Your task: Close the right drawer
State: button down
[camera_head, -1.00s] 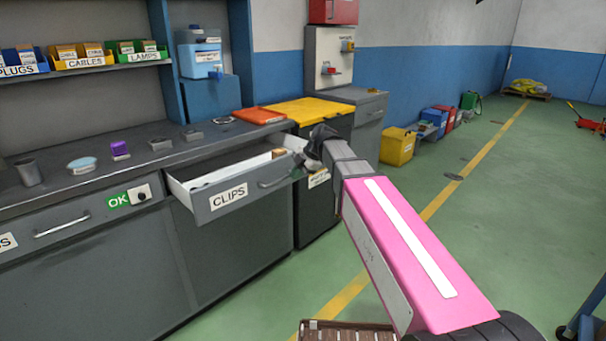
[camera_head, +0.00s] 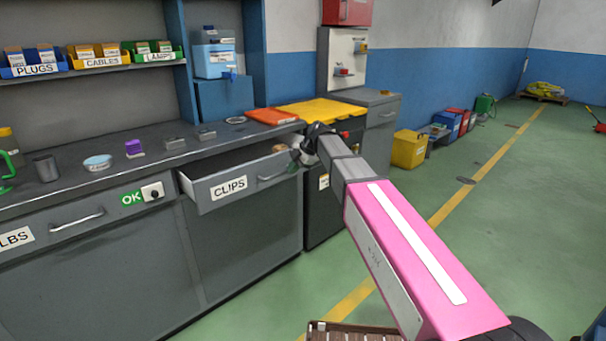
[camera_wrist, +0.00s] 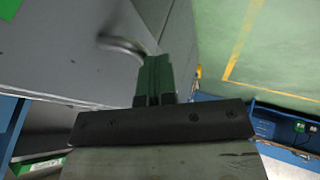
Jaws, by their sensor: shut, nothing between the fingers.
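The right drawer, labelled CLIPS (camera_head: 240,187), is grey with a metal handle (camera_head: 277,172) and stands partly open under the counter. Its pale inside shows, with a small brown item at the back right. My gripper (camera_head: 299,157) is at the right end of the drawer front, beside the handle, and is partly hidden by my wrist. In the wrist view my gripper's fingers (camera_wrist: 156,70) are shut and empty, close to the grey drawer front (camera_wrist: 70,50) and the curved handle (camera_wrist: 123,44). I cannot tell whether they touch it.
Small items stand on the counter (camera_head: 65,195). A yellow-topped cabinet (camera_head: 320,109) stands just right of the drawer. The green floor (camera_head: 530,240) at right is largely open.

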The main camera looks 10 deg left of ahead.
jog(key=w+a, duration=0.3)
jog(key=a, duration=0.1)
jog(key=w+a, duration=0.8)
jog(key=a, duration=0.1)
jog(key=shift+w, duration=0.15)
